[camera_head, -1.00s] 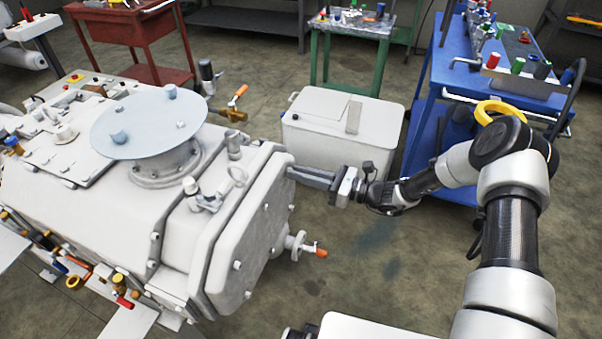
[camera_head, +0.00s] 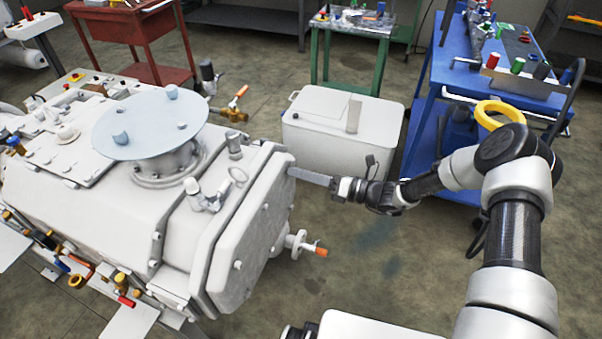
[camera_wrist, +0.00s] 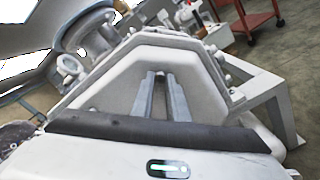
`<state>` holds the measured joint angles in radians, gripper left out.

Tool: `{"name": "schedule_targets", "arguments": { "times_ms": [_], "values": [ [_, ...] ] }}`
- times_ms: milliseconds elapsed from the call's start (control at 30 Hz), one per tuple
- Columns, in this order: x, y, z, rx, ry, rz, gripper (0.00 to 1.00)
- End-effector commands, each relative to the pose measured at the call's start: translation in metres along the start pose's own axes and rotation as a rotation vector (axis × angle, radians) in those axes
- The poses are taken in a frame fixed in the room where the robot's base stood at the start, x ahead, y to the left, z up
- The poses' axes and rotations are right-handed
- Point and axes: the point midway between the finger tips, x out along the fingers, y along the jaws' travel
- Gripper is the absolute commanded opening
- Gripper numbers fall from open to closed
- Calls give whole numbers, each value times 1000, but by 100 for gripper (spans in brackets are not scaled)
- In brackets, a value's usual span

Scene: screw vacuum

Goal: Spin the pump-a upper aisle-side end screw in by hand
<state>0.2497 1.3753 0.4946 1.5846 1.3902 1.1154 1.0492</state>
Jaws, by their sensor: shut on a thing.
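The pump (camera_head: 110,200) is a large pale housing with a thick end cover (camera_head: 245,235), studded with several screws, facing right. My gripper (camera_head: 296,172) reaches from the right, its fingertips at the cover's upper right edge. In the wrist view my gripper (camera_wrist: 160,74) has two long grey fingers close together, pointing at the pale end face (camera_wrist: 120,85). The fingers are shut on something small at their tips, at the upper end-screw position.
A valve with an orange handle (camera_head: 320,251) sticks out below my gripper. A white chest (camera_head: 340,135) stands behind the arm. A blue cart (camera_head: 445,100) is at the right. The floor between pump and arm is clear.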

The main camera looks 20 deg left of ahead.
Motion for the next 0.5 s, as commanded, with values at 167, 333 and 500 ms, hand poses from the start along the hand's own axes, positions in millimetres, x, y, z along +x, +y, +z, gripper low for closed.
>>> {"name": "schedule_targets", "arguments": {
  "times_ms": [167,333,500],
  "values": [
    [-2,-1,-1,4,2,-3,0],
    [-2,-2,-2,4,2,-4,0],
    [-2,-1,-1,3,2,-3,33]
  ]
}}
